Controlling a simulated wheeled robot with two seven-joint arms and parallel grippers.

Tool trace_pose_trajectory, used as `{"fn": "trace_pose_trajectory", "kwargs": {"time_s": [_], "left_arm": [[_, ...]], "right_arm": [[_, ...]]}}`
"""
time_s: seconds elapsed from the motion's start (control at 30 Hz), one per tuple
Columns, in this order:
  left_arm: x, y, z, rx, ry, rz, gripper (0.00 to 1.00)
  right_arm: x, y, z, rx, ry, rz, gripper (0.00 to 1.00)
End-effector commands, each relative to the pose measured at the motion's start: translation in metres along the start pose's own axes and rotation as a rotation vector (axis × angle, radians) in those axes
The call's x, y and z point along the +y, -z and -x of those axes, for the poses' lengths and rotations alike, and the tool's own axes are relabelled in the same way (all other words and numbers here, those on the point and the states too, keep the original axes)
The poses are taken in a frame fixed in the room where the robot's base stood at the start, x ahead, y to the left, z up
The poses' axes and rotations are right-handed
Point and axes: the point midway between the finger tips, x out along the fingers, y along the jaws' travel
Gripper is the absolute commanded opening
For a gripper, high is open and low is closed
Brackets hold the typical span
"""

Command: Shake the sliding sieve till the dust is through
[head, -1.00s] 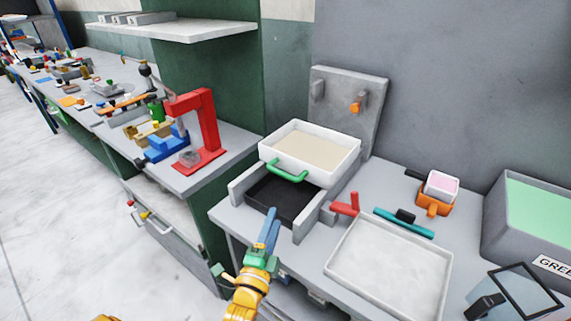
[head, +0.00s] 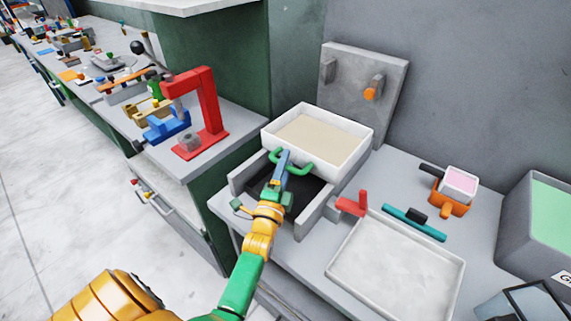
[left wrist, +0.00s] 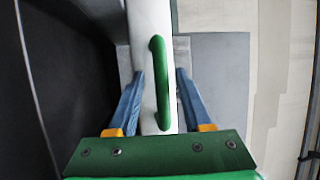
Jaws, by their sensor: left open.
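The sliding sieve (head: 368,145) is a white tray holding a flat layer of beige dust. It sits on grey rails (head: 316,212) above a dark space. Its green handle (head: 301,168) is on the near side. My left gripper (head: 284,158) is at the handle, its blue fingers apart. In the left wrist view the green handle (left wrist: 158,60) stands between the two open fingers (left wrist: 160,76), with the white sieve wall beside it. The handle does not look pinched. My right gripper is not in view.
A red lever (head: 352,204) stands right of the rails. A white tray (head: 396,287) is at the front right, near a teal bar (head: 414,223) and an orange holder (head: 446,204). A grey panel (head: 340,90) with an orange knob rises behind. A red press (head: 209,115) is left.

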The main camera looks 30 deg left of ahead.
Motion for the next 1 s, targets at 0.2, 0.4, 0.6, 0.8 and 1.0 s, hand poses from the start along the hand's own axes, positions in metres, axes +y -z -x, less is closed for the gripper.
{"fn": "trace_pose_trajectory", "kwargs": {"time_s": [0.2, 0.4, 0.6, 0.8, 1.0], "left_arm": [[0.0, 0.0002, 0.0003, 0.0, 0.0, 0.0, 0.0], [-0.0002, 0.0002, 0.0004, 0.0, 0.001, 0.0, 0.0], [-0.0002, 0.0002, 0.0004, 0.001, 0.001, 0.0, 0.0], [-0.0001, 0.0003, 0.0004, 0.001, 0.0, 0.0, 0.0], [-0.0001, 0.0003, 0.0004, 0.001, 0.0, 0.0, 0.0]], "right_arm": [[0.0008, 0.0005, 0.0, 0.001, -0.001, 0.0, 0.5], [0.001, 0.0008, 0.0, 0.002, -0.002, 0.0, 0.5], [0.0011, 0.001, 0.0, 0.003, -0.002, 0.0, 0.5], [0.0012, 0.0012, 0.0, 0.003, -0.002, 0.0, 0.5], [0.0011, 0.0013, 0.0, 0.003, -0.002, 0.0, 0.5]]}}
